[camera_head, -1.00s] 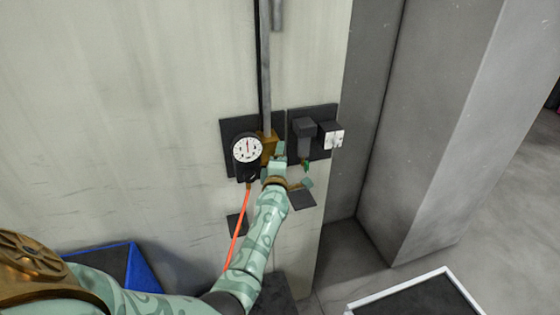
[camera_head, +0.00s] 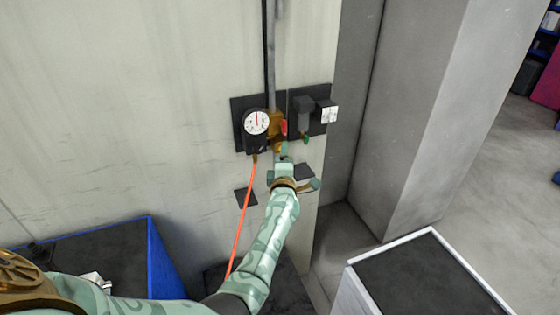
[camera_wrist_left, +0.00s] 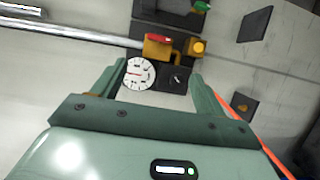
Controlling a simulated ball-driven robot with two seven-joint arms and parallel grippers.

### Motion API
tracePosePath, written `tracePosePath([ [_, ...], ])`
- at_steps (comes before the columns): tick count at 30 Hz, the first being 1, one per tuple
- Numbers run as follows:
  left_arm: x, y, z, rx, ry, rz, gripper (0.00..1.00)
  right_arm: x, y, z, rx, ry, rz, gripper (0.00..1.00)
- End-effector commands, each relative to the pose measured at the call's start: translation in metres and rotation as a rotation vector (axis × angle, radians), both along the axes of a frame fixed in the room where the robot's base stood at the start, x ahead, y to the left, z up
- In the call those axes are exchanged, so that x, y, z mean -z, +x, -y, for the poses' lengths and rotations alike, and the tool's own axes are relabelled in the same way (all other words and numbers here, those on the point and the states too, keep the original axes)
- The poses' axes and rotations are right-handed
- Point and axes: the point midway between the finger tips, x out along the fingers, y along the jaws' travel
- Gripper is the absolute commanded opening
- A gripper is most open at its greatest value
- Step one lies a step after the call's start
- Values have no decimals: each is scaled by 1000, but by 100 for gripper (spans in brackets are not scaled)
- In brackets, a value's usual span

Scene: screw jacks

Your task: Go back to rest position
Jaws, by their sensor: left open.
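My left gripper (camera_head: 282,165) is open and empty in the head view, just below the brass valve block (camera_head: 276,124) on the wall. The left wrist view shows its two fingers (camera_wrist_left: 155,90) spread apart, with a round white gauge (camera_wrist_left: 140,73) showing between them. The gauge (camera_head: 256,122) sits on a black body left of the brass block, and an orange hose (camera_head: 240,220) hangs from it. A red handle (camera_head: 284,127) is on the brass block, and it also shows in the wrist view (camera_wrist_left: 159,38). My right gripper is not in view.
A dark box with a green tip (camera_head: 304,115) is mounted right of the valve. A blue-edged bin (camera_head: 152,255) stands at lower left. A white-rimmed dark-topped cabinet (camera_head: 352,285) stands at lower right. A grey pillar (camera_head: 415,120) stands right of the wall, with open floor beyond.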

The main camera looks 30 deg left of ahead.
Motion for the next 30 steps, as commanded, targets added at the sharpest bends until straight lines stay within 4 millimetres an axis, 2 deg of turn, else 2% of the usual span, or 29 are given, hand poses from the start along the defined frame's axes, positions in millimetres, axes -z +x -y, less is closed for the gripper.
tracePosePath([
  [4,0,0,0,0,0,0,73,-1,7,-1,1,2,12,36],
  [14,0,1,2,9,7,-4,73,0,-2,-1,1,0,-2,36],
  [16,2,4,10,53,78,-36,73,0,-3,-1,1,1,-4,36],
  [17,7,6,19,88,130,-65,73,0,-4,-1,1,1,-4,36],
  [18,18,10,35,154,228,-118,73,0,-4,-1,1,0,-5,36],
  [20,58,6,56,249,366,-211,73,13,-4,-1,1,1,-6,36],
  [21,91,0,67,309,448,-273,73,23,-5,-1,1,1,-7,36],
  [23,144,-14,82,398,563,-368,73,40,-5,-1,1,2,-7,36],
  [24,180,-27,91,457,632,-430,73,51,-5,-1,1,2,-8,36],
  [26,232,-47,100,540,726,-515,73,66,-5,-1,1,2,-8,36],
  [27,266,-63,106,596,783,-572,73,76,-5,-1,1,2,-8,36],
  [29,315,-89,112,676,861,-651,73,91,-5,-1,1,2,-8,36],
  [30,347,-108,114,729,911,-701,73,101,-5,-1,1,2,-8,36],
])
